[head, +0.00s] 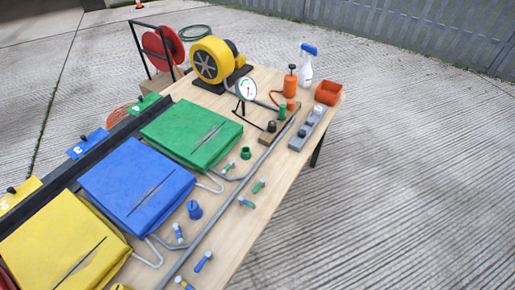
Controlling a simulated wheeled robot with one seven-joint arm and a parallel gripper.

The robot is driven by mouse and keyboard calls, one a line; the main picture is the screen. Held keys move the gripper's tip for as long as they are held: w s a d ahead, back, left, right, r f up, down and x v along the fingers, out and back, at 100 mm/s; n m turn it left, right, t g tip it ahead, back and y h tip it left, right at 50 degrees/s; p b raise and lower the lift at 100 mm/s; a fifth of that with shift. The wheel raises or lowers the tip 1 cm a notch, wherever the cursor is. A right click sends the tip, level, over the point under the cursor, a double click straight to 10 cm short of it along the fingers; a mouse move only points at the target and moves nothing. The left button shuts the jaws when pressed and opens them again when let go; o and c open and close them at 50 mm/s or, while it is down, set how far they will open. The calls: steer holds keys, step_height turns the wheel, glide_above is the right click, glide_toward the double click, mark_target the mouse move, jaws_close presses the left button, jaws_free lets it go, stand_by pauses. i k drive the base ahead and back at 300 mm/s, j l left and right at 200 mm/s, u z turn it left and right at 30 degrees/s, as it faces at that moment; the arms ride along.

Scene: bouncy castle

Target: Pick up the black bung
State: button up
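A small dark piece (271,126), which looks like the black bung, is at the right part of the table, on or against a small brown block (266,138). It is too small to make out its exact shape. A grey pipe runs close by on its right. My gripper is not in view.
The wooden table (222,225) holds yellow, blue (137,190) and green (190,132) folded panels. A blue bung (195,210) and a green bung (246,153) stand nearby. Open concrete lies right.

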mark_target(301, 133)
steer(key=i+l+u, duration=0.1)
steer(key=u, duration=0.75)
steer(key=i+l+u, duration=0.2)
steer(key=l, duration=0.15)
steer(key=i+l+u, duration=0.2)
steer(key=l, duration=0.15)
steer(key=i+l+u, duration=0.2)
steer(key=l, duration=0.2)
steer(key=i+l+u, duration=0.2)
steer(key=l, duration=0.2)
steer(key=i+l, duration=0.1)
steer(key=l, duration=0.95)
steer(key=i+u, duration=0.05)
